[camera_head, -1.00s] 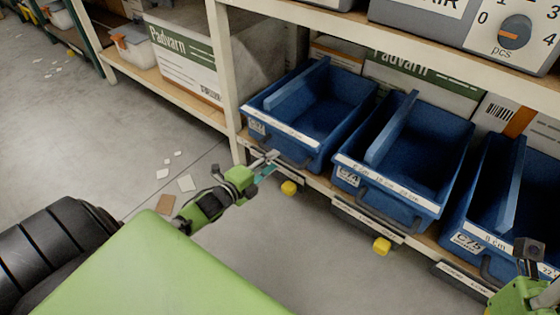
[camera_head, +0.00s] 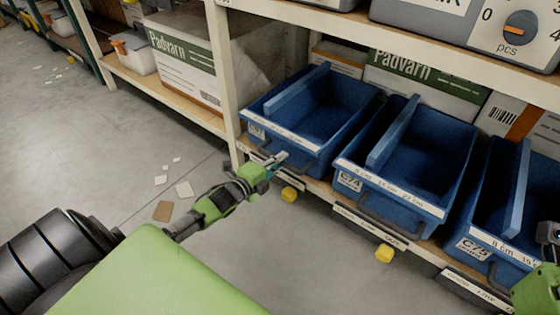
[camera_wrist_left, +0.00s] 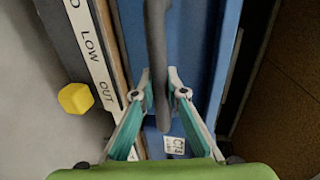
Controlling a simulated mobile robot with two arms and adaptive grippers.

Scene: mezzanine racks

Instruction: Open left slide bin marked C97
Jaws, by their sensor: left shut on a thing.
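The left blue slide bin (camera_head: 320,122) sits at the left end of the lower shelf. Its white label (camera_head: 257,130) is at the front left; the marking is small and blurred, and in the left wrist view the label (camera_wrist_left: 174,146) is only partly legible. My left gripper (camera_head: 278,161) is at this bin's front. In the left wrist view its fingers (camera_wrist_left: 159,82) stand either side of the dark handle bar (camera_wrist_left: 157,50) and are closed on it. My right gripper (camera_head: 540,285) is cut off at the right edge; its fingertips are not clearly seen.
Two more blue bins, the middle one (camera_head: 440,150) and the right one (camera_head: 478,205), stand alongside. A pale upright post (camera_head: 224,80) is close left of the bin. Floor in front is open, with scattered scraps (camera_head: 163,211).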

